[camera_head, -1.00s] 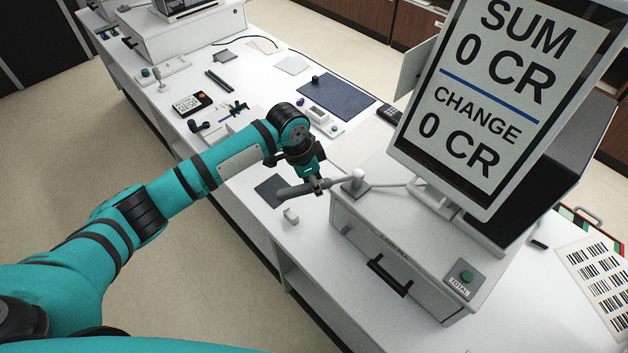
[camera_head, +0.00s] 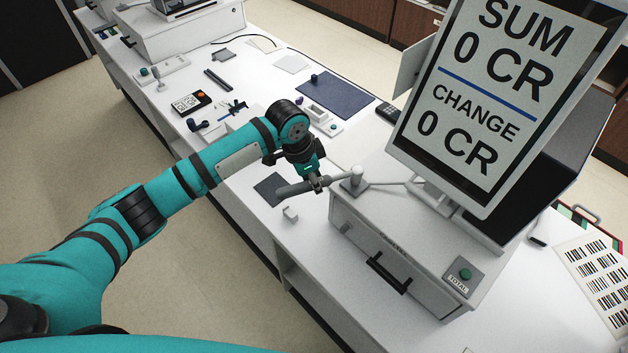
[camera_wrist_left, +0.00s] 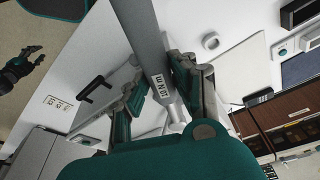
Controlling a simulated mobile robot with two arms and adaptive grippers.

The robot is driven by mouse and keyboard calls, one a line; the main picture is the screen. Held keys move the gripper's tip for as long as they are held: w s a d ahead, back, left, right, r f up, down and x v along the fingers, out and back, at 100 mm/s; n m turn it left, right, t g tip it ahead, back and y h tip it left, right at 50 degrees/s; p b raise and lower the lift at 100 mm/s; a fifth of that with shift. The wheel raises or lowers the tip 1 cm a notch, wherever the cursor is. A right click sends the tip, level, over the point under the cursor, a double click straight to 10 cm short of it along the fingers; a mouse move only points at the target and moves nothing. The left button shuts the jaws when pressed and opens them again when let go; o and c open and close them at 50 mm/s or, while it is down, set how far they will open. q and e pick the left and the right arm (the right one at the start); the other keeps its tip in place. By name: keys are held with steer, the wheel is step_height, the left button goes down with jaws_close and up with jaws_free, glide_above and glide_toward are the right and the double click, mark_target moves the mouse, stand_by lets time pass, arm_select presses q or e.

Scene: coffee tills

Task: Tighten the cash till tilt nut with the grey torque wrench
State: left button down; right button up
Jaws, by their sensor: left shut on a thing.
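The cash till (camera_head: 372,232) stands at the right of the counter, with its large tilted display (camera_head: 462,95) on top. My left gripper (camera_head: 316,184) is shut on the grey torque wrench (camera_head: 290,190), just beyond the till's near left corner. The wrench lies roughly level, and its far end reaches a small grey post (camera_head: 357,176) on the till top. The tilt nut cannot be made out there. In the left wrist view the fingers close on the wrench bar (camera_wrist_left: 145,40), which is marked 10 N m. My right gripper (camera_wrist_left: 33,58) hangs over the floor, its fingers apart and empty.
A dark square pad (camera_head: 269,189) and a small white holder (camera_head: 290,215) lie just left of the till. A barcode sheet (camera_head: 600,285) lies at the right.

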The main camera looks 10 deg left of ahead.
arm_select(q)
steer(key=shift+r, duration=0.5)
